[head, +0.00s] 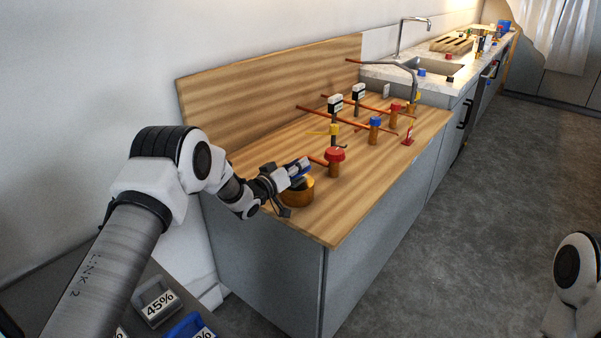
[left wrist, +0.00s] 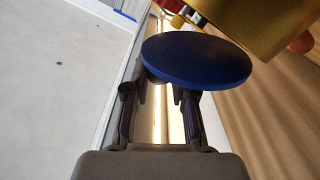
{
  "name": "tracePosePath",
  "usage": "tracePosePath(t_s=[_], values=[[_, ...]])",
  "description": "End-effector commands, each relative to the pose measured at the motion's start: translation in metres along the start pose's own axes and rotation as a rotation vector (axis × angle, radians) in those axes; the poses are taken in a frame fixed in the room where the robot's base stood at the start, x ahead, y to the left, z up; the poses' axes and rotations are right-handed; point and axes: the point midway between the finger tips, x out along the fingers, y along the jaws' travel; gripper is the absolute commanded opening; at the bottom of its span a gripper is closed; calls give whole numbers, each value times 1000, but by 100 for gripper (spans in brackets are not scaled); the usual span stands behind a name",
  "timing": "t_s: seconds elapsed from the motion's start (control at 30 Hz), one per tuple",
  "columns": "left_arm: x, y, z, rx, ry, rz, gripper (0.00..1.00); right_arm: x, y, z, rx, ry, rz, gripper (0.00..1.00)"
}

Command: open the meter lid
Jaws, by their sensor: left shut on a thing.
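The meter is a round brass body (head: 298,194) with a dark top face, on the near end of the wooden counter; its brass side also fills the upper right of the left wrist view (left wrist: 262,25). Its blue disc lid (head: 299,166) stands tilted up above the body in the head view. In the left wrist view the lid (left wrist: 196,60) lies across the fingertips and hides part of them. My left gripper (head: 284,178) reaches in from the left and is shut on the lid. My right gripper is out of view.
Copper pipes with a red-topped valve (head: 334,160), a yellow valve (head: 334,130) and a blue-topped valve (head: 375,126) stand behind the meter. A wooden backboard (head: 270,85) rises at the counter's back. Open floor (head: 430,250) lies to the right.

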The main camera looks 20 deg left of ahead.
Motion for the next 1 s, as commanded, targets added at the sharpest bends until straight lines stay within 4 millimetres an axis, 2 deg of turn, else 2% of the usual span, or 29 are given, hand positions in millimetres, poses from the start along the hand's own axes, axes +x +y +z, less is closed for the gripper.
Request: tracePosePath(t_s=[0.5,1.0], values=[[0,-22,-36,-487,2,0,0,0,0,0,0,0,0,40],[0,-53,-53,-955,1,0,0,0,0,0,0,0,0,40]])
